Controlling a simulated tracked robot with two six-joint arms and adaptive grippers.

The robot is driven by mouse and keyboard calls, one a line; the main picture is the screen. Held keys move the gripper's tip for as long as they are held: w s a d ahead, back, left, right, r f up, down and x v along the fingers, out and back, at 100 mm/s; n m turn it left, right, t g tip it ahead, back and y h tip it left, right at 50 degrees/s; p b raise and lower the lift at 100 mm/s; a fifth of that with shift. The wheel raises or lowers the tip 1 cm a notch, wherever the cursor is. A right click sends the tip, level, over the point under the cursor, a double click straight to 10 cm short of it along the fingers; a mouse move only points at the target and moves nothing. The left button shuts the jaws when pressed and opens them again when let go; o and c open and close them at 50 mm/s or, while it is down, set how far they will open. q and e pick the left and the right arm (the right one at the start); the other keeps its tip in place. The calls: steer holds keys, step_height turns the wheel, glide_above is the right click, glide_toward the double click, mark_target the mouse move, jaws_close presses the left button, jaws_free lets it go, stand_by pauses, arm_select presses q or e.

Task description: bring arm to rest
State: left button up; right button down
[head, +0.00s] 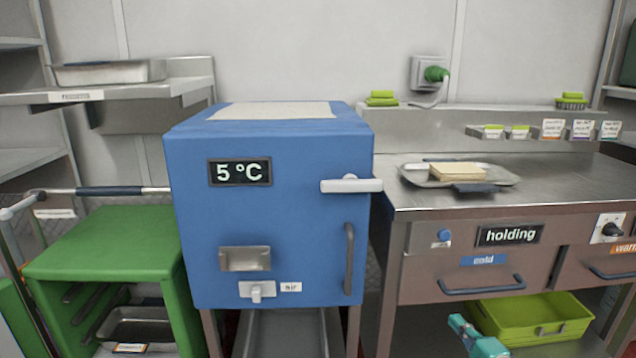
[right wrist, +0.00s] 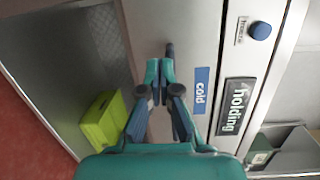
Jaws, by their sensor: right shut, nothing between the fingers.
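My right gripper (head: 459,323) shows at the bottom edge of the head view, teal, in front of the holding drawer unit and just left of the green crate. In the right wrist view its fingers (right wrist: 160,72) are together with nothing between them. They point toward the drawer front marked "cold" (right wrist: 201,90), near the end of a dark handle (right wrist: 170,49); I cannot tell whether they touch it. Most of the right arm is out of the head view. My left gripper is in neither view.
A blue cabinet (head: 270,200) reading 5 °C stands in the middle, its door shut. A green crate (head: 540,315) sits under the steel counter (head: 560,180), which holds a tray (head: 415,176). A green rack (head: 105,240) stands left.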

steer(key=s+a+f+n+g+y, duration=0.1)
steer(key=s+a+f+g, duration=0.25)
steer(key=a+f, duration=0.55)
steer(key=s+a+f+n+g+y, duration=0.1)
steer(key=s+a+f+n+g, duration=0.15)
steer(key=s+a+f, duration=0.45)
steer(key=s+a+f+n+g, duration=0.45)
steer(key=s+f, duration=0.25)
steer(key=s, duration=0.3)
steer(key=s+a+f+n+g, duration=0.3)
steer(key=s+f+n+g, duration=0.3)
steer(key=s, duration=0.5)
step_height(320, 180, up, 28)
steer(key=n+p, duration=0.1)
steer(key=p, duration=2.7)
steer(key=shift+n, duration=0.3)
